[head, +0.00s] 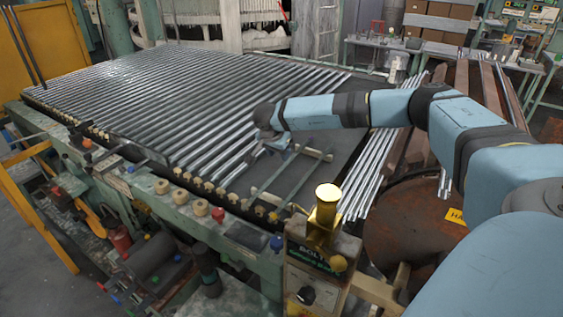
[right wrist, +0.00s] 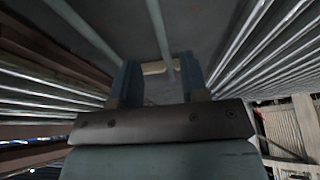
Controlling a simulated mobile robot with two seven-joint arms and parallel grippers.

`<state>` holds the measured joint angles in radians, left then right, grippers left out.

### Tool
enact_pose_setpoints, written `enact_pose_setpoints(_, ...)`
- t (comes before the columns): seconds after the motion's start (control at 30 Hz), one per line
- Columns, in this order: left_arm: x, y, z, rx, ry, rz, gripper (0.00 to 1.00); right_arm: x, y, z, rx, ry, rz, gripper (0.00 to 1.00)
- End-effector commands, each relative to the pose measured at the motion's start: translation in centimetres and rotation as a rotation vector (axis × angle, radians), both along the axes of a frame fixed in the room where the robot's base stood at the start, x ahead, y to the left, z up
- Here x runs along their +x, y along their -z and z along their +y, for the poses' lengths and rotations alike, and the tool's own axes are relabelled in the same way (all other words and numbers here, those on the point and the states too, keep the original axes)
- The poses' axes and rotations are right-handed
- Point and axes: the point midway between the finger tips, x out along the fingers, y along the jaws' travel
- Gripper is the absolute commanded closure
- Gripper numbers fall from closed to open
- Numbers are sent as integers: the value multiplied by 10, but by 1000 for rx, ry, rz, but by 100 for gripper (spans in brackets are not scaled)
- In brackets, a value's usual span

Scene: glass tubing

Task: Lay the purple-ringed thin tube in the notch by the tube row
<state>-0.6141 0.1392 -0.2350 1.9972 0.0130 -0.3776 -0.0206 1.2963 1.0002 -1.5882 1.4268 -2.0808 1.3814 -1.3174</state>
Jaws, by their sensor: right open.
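The tube row (head: 190,95) is a bed of parallel glass tubes filling the long machine table. To its right, two separate thin tubes (head: 295,173) lie across pale notched rails (head: 312,152). I cannot make out a purple ring on either. My right gripper (head: 281,145) is low over their far ends, beside the row. In the right wrist view its two blue fingers (right wrist: 160,80) are open. One thin tube (right wrist: 159,38) runs between them in the picture, not gripped; a rail (right wrist: 154,67) shows behind it. Another tube (right wrist: 78,28) lies to the left. My left gripper is out of view.
More loose tubes (head: 372,163) lie in a bundle to the right of the table. A yellow-topped control box (head: 318,270) stands at the front corner. A rusty round drum (head: 405,235) is at right. Dark table surface (head: 335,110) is bare beyond the gripper.

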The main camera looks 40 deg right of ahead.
Motion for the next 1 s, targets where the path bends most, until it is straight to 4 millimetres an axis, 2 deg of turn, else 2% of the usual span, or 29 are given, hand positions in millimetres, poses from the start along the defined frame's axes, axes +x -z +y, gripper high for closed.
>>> enact_pose_setpoints(0.2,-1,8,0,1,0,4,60,-4,-39,16,1,-2,-2,59)
enact_pose_setpoints(0.4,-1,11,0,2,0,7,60,-7,-56,23,0,-1,0,59)
enact_pose_setpoints(1.0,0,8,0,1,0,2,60,-7,-58,23,0,0,0,59)
